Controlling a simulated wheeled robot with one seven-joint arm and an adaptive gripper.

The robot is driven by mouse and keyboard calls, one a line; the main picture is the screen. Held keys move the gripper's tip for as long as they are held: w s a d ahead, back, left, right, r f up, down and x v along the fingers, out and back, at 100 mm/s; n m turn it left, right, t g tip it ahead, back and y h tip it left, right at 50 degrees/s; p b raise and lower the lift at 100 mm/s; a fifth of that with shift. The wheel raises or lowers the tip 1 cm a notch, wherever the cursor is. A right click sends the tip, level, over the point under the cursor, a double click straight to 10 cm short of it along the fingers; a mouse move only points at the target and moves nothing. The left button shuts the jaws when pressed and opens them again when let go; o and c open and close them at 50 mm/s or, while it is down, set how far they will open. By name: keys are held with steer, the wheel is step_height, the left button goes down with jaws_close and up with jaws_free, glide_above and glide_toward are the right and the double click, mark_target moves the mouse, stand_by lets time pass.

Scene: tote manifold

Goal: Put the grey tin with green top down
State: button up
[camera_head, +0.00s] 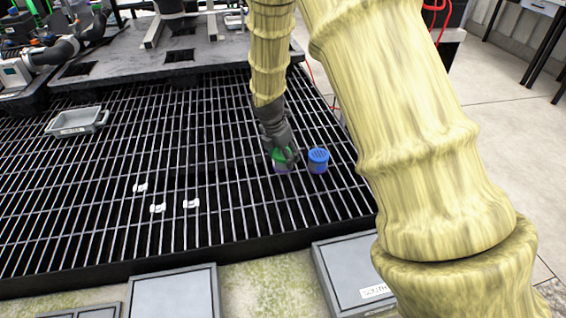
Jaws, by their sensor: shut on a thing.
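The tin with the green top (279,157) is at the right part of the black metal grating (160,190). Its body looks purplish-grey below the green top. My gripper (282,155) reaches down from above and is shut on this tin, covering part of it. The tin is at or close to the grating; I cannot tell whether its base touches the bars.
A blue tin (318,160) stands close to the right of the held tin. A grey tray (77,122) sits at the left of the grating. Several small white tags (157,208) lie mid-grating. Grey lidded boxes (172,294) line the front edge. The grating's middle is mostly clear.

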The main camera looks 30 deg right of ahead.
step_height(320, 180, down, 3)
steer(key=shift+b, duration=0.5)
steer(key=shift+r, duration=0.1)
steer(key=o, duration=1.2)
steer(key=shift+c, duration=0.2)
steer(key=p+v, duration=0.3)
steer(key=v, duration=0.9)
steer(key=shift+a+p, duration=0.1)
steer(key=shift+p, duration=0.3)
